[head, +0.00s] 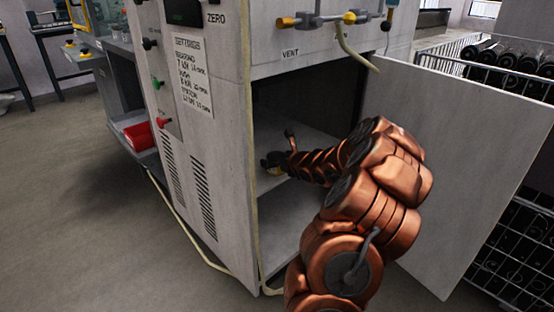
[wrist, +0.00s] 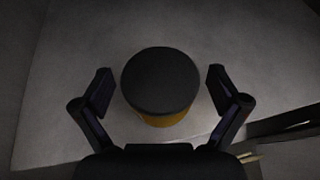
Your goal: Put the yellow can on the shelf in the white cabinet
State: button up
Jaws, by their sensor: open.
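The yellow can (wrist: 165,119) shows in the wrist view with a dark round top, and it stands on a pale shelf surface (wrist: 255,50). My gripper (wrist: 161,80) is open, with one finger on each side of the can and a visible gap to each. In the head view my arm reaches through the open front of the white cabinet (head: 215,130), and my gripper (head: 270,163) is inside over the shelf (head: 302,142). The can is mostly hidden in the head view; a small yellowish patch shows at the gripper.
The cabinet door (head: 460,150) stands open on the right, close to my arm. A hose (head: 352,52) hangs from the valves above the opening. Wire racks with dark bottles (head: 510,60) stand beyond the door. A red box (head: 138,136) lies at the left. The floor at left is clear.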

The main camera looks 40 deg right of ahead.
jog(key=shift+r, duration=0.1)
jog(key=shift+s+r, duration=0.2)
jog(key=p+v, duration=0.3)
jog(key=v, duration=0.8)
jog(key=shift+s, duration=0.3)
jog(key=shift+s+a, duration=0.1)
